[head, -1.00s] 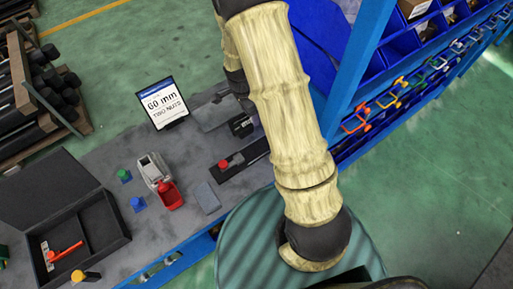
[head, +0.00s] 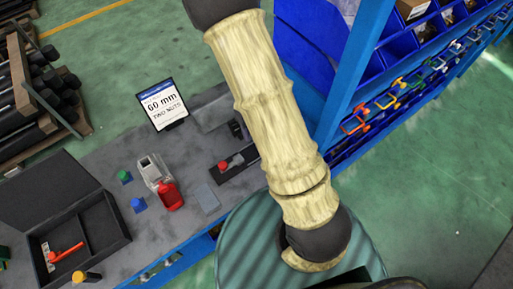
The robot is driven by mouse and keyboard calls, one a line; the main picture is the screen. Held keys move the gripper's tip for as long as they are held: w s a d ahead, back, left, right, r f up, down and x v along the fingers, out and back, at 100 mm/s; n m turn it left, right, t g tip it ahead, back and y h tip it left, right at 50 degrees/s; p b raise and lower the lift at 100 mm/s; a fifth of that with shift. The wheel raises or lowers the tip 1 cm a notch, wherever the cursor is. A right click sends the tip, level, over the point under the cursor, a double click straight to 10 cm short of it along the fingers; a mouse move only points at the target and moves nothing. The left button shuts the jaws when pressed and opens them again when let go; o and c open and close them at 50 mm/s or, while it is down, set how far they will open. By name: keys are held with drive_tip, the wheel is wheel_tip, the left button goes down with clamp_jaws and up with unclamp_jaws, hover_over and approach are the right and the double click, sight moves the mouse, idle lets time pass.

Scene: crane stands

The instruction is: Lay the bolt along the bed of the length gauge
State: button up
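A dark, low, long block with a red knob (head: 236,164) lies on the grey bench, partly behind my arm; it may be the length gauge, but I cannot tell for sure. I cannot make out the bolt with certainty. An orange-red, rod-like item (head: 66,252) lies in the open black case (head: 103,223); it is too small to identify. My arm crosses the bench from the lower right to the top edge. My gripper is not visible, so what it holds is not shown.
A sign (head: 163,103) reading "60 mm TWO NUTS" stands on the bench (head: 110,155). A blue rack (head: 345,75) with bins rises at the right.

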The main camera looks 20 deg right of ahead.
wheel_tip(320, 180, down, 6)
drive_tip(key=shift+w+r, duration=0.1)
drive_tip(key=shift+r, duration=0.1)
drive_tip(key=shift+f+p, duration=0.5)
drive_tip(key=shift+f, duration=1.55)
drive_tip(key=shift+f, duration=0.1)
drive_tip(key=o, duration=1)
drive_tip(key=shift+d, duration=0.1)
